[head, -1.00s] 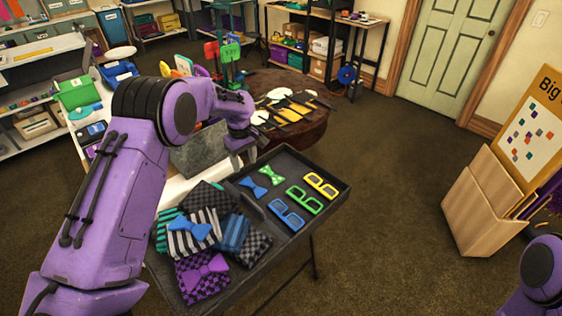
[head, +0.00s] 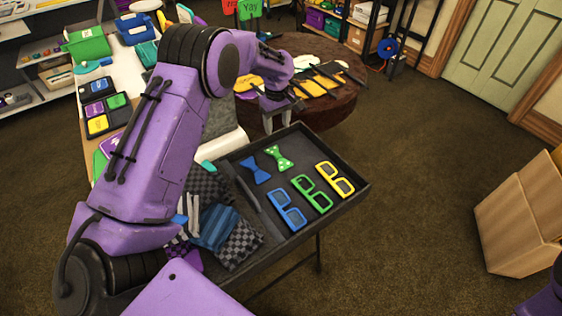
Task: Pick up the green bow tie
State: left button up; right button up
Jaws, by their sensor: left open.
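The green bow tie (head: 279,158) has light dots and lies in the black tray (head: 352,194), near its far edge. A blue bow tie (head: 255,170) lies just left of it. My left gripper (head: 277,122) is open and empty, above and beyond the tray's far edge, apart from the green bow tie. My left arm comes in from the left over the cloths. Only a bit of my right arm shows at the lower right corner; its gripper is out of the picture.
Blue glasses (head: 287,210), green glasses (head: 312,194) and yellow glasses (head: 335,180) lie in the tray. Folded patterned cloths (head: 237,243) fill the left compartment. A round brown table (head: 335,106) with props stands behind the tray.

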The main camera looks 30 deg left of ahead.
aim_at(278, 155)
pick_arm(q)
jog(key=f, duration=1.2)
jog(key=shift+s+d+f, duration=0.25)
jog(key=shift+d, duration=0.05)
jog(key=shift+w+f, duration=0.1)
jog(key=shift+f, duration=0.3)
grip_shut()
pick_arm(e)
jog(key=shift+f, duration=0.5)
